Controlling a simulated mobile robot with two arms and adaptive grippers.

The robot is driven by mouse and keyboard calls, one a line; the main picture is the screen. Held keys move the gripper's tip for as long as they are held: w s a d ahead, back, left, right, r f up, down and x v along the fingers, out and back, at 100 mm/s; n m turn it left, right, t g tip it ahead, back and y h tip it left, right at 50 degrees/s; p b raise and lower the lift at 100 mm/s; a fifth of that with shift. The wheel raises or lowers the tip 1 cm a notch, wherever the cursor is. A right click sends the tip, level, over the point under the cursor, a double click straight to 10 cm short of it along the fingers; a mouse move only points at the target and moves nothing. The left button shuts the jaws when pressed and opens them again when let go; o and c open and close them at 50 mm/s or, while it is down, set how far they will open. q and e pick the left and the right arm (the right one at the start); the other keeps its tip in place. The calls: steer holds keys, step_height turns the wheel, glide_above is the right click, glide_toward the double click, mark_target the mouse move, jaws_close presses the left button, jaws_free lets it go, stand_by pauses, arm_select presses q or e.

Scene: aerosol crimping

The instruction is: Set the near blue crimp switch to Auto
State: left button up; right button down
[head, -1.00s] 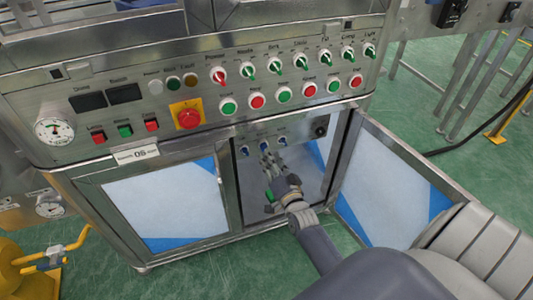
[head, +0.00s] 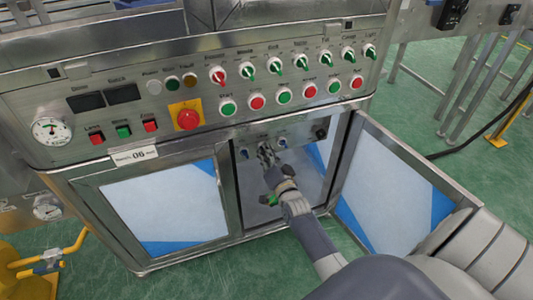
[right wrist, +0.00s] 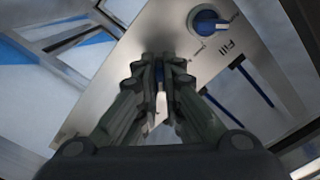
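A recessed panel behind the open cabinet door carries a row of small blue switches. The left blue switch (head: 244,153) and the right blue switch (head: 282,143) show in the head view. The middle one is covered by my right gripper (head: 265,150). In the right wrist view the fingers of my right gripper (right wrist: 160,62) are close together at the panel, with a blue switch (right wrist: 159,72) between them, mostly hidden. A blue knob labelled Fill (right wrist: 208,21) sits beside it, clear of the fingers. The held switch's label and setting are hidden. My left gripper is out of view.
The open cabinet door (head: 385,190) stands right of my right arm. A closed door panel (head: 165,205) is left of the opening. Above are a red emergency button (head: 188,118) and rows of buttons and knobs. A black knob (head: 320,133) is at the recess's right.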

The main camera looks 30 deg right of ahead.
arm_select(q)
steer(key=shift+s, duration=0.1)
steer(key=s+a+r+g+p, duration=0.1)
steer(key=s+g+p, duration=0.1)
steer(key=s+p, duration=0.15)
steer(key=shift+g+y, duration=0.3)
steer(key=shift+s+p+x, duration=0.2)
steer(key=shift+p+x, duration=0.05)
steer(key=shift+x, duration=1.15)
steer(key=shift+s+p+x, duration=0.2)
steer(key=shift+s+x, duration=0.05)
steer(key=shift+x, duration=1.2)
arm_select(e)
steer(key=shift+n, duration=8.9)
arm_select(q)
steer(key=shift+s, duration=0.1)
arm_select(e)
steer(key=shift+f, duration=0.1)
steer(key=c, duration=1.7)
jaws_free()
steer(key=v, duration=1.2)
steer(key=shift+s, duration=0.1)
